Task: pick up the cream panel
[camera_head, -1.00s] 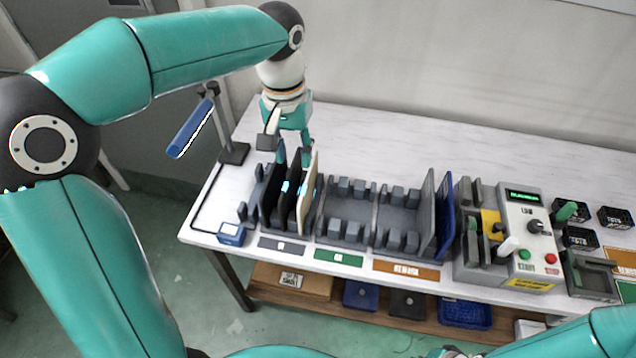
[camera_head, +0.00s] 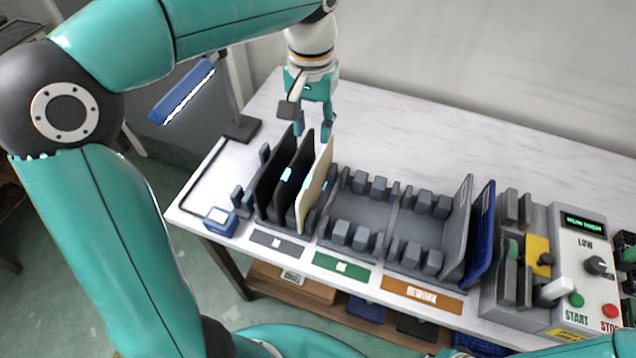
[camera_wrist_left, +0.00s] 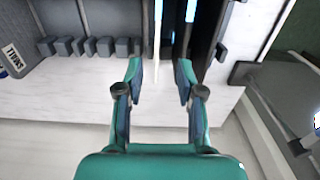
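The cream panel (camera_head: 314,192) stands upright, slightly tilted, in the leftmost slotted rack, on the right of two black panels (camera_head: 273,182). In the left wrist view the cream panel (camera_wrist_left: 158,32) shows as a thin pale edge-on strip. My left gripper (camera_head: 318,134) is open and empty, pointing down near the top far end of the cream panel. In the left wrist view its fingertips (camera_wrist_left: 160,76) are spread on either side of the panel's line, apart from it. My right gripper is not in view.
The OK rack (camera_head: 357,210) in the middle is empty. Grey and blue panels (camera_head: 484,235) stand at the right of the rework rack. A control box (camera_head: 585,270) is further right. A blue lamp (camera_head: 183,92) on a stand is at left. The table behind the racks is clear.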

